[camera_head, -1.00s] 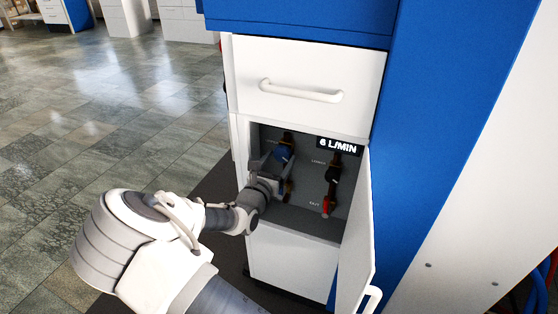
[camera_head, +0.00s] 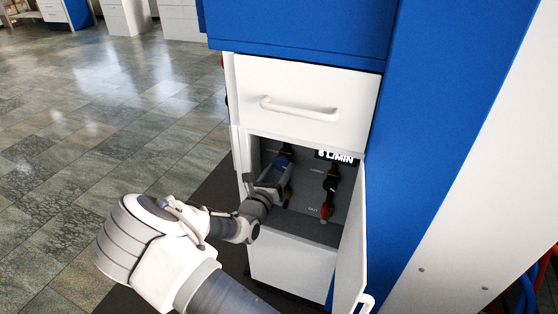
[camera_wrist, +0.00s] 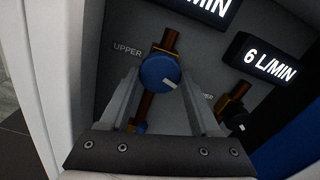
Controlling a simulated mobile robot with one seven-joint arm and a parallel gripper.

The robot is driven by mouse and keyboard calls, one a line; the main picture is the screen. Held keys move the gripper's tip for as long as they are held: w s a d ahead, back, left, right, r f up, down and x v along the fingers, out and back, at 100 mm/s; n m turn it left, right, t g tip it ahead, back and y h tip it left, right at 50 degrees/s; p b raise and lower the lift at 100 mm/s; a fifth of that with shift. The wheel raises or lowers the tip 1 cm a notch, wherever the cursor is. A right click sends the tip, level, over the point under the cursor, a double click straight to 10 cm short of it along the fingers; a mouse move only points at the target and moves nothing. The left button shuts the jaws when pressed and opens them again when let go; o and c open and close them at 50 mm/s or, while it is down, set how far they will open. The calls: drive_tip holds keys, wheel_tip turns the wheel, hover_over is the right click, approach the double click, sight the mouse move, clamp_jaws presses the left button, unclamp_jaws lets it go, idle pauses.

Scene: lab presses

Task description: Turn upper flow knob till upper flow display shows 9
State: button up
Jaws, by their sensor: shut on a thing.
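The upper flow knob (camera_wrist: 160,73) is round and blue with a white pointer mark aimed to the lower right in the wrist view. It sits on a copper pipe beside the label UPPER; it also shows in the head view (camera_head: 283,160). My gripper (camera_wrist: 162,82) is shut on this knob, one finger on each side; in the head view it is inside the open compartment (camera_head: 270,183). The upper flow display (camera_wrist: 210,8) is cut off at the top edge of the wrist view, showing only the end of "L/MIN"; its number is out of view.
The lower display (camera_wrist: 268,62) reads 6 L/MIN, with a dark lower knob (camera_wrist: 236,122) beneath it. A red-handled valve (camera_head: 326,212) is at the compartment's right. The open white door (camera_head: 350,240) stands on the right, and a white drawer (camera_head: 305,95) is above.

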drive_tip(key=n+p, duration=0.4)
drive_tip(key=p, duration=0.1)
drive_tip(key=shift+r+n, duration=0.2)
drive_tip(key=shift+n, duration=0.1)
drive_tip(key=n+p, duration=0.3)
drive_tip(key=n, duration=0.1)
drive_tip(key=shift+d+f, duration=0.1)
drive_tip(key=shift+f, duration=0.05)
drive_tip(key=shift+f+n, duration=0.1)
drive_tip(key=shift+n, duration=0.2)
drive_tip(key=o, duration=1.4)
drive_tip(key=shift+c, duration=0.2)
drive_tip(key=shift+s, duration=0.1)
drive_tip(key=p+v, duration=0.2)
drive_tip(key=v, duration=1.5)
drive_tip(key=shift+s, duration=0.15)
